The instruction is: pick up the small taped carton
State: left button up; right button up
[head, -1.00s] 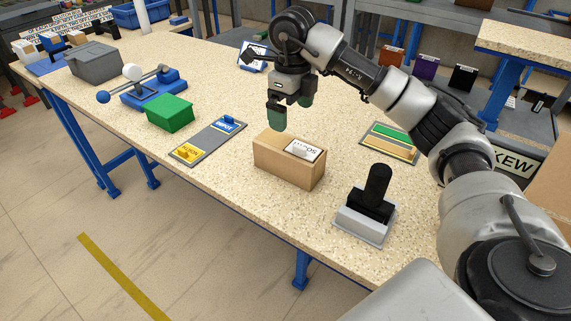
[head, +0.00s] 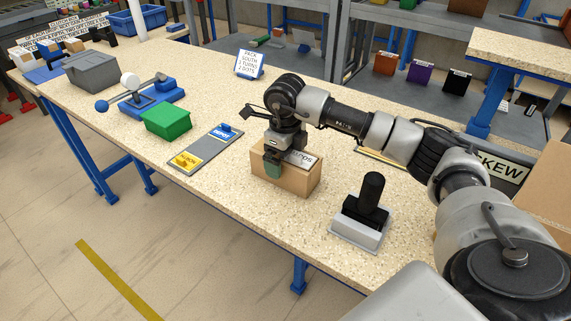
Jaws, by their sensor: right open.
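The small taped carton (head: 300,181) is a brown box with a white printed label on top. It stands on the speckled worktable (head: 230,210) near the front edge. My right gripper (head: 272,168) is open and points down at the carton's left end, with a green fingertip in front of the carton's near side. The far finger is hidden, and I cannot tell whether the fingers touch the carton. My left gripper is not in view.
A black-handled stamp (head: 363,210) stands right of the carton. A grey board with yellow and blue pieces (head: 208,149), a green box (head: 166,121) and a grey bin (head: 91,71) lie to the left. A small sign (head: 249,64) stands behind.

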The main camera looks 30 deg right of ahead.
jog(key=c, duration=0.9)
jog(key=shift+r, duration=0.1)
jog(key=shift+c, duration=1.2)
jog(key=shift+r, duration=0.1)
